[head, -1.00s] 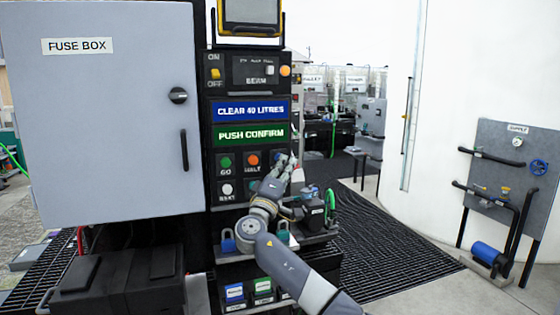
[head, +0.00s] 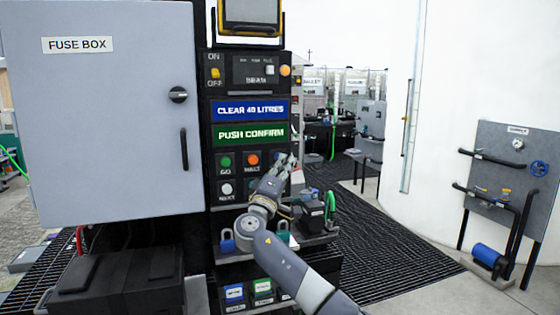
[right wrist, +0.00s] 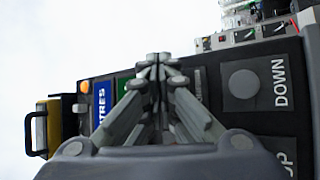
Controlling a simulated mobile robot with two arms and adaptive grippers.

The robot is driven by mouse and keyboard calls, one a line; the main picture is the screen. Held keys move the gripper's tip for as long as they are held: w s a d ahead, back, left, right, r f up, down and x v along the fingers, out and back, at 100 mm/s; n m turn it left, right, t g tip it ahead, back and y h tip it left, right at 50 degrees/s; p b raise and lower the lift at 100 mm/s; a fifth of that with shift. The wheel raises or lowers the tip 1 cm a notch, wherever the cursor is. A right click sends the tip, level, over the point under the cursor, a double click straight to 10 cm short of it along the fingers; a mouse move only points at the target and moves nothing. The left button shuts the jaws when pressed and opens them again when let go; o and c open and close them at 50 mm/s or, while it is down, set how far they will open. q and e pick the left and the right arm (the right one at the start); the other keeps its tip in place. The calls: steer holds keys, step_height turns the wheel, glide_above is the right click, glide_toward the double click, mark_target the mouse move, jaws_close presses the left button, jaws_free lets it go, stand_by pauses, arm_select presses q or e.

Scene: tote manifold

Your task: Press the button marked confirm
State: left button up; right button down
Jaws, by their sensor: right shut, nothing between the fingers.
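The black control panel (head: 214,178) stands right of the fuse box. It has a green GO button (head: 226,162), an orange HALT button (head: 252,160) and a white NEXT button (head: 227,188). A blue button (head: 253,185) beside NEXT is partly covered by my right gripper, and its label cannot be read. A green sign (head: 249,134) reads PUSH CONFIRM. My right gripper (head: 289,160) is shut and empty, at the panel's right edge. In the right wrist view its fingertips (right wrist: 155,62) are together; contact with the panel cannot be told. My left gripper is not in view.
A grey DOWN button (right wrist: 243,84) is on the panel side in the right wrist view. The grey fuse box (head: 110,120) fills the left. Padlocks and a small device with a green hose (head: 331,205) sit below my arm. Dark grating (head: 385,250) lies to the right.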

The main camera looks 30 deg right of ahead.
steer(key=shift+w, duration=0.15)
stand_by(0.3)
steer(key=shift+s+a, duration=0.2)
steer(key=shift+s, duration=0.75)
steer(key=shift+s+f, duration=0.1)
steer(key=shift+s+a, duration=0.2)
steer(key=shift+s, duration=0.6)
steer(key=shift+s+a, duration=0.2)
steer(key=shift+s, duration=0.55)
steer(key=shift+s+a, duration=0.2)
steer(key=shift+s, duration=0.6)
